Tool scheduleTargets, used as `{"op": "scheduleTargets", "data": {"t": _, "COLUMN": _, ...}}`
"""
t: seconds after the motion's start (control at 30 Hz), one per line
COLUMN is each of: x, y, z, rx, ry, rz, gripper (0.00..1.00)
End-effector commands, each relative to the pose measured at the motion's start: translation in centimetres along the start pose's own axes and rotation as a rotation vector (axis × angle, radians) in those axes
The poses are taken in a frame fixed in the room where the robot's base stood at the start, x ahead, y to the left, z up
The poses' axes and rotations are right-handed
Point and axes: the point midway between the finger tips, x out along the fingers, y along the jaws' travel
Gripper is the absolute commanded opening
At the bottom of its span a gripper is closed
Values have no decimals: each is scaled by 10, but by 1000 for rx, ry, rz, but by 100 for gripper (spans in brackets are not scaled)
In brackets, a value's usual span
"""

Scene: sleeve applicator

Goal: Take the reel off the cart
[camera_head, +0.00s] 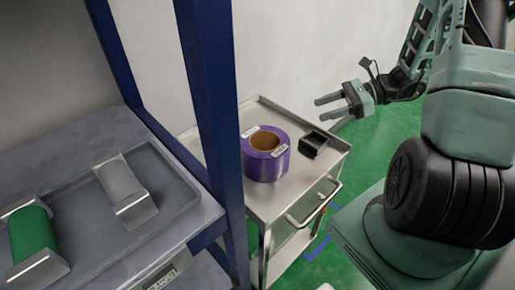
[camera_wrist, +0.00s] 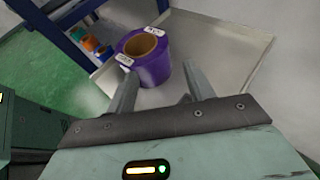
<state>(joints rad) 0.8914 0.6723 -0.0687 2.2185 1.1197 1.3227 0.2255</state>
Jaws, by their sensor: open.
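The purple reel (camera_head: 265,160) stands upright on the top of the metal cart (camera_head: 317,178), its hollow brown core facing up. White labels sit on its rim. In the wrist view the reel (camera_wrist: 150,58) is beyond the fingertips, on the cart top (camera_wrist: 205,62). My gripper (camera_head: 321,108) is open and empty, to the right of the reel and above the cart's right side. In the wrist view my gripper (camera_wrist: 160,80) has its two fingers apart, pointing toward the reel, with nothing between them.
A small black holder (camera_head: 312,145) sits on the cart right of the reel. A blue post (camera_head: 215,120) rises at the cart's left. Left of it, a grey tray (camera_head: 165,203) carries a green roll (camera_head: 30,235) and metal brackets. A white wall is behind.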

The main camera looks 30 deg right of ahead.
Motion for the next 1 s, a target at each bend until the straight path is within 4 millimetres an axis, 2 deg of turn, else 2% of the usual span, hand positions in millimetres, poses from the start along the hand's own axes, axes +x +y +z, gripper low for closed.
{"op": "scheduleTargets", "data": {"t": 0.3, "x": 65, "y": 2, "z": 2, "rx": -2, "ry": 1, "rz": 11, "gripper": 53}}
{"op": "scheduleTargets", "data": {"t": 0.5, "x": 101, "y": 2, "z": 1, "rx": -2, "ry": 1, "rz": 10, "gripper": 53}}
{"op": "scheduleTargets", "data": {"t": 0.77, "x": 120, "y": 2, "z": 0, "rx": -2, "ry": 3, "rz": 8, "gripper": 53}}
{"op": "scheduleTargets", "data": {"t": 1.0, "x": 154, "y": 2, "z": -2, "rx": -3, "ry": 2, "rz": 10, "gripper": 53}}
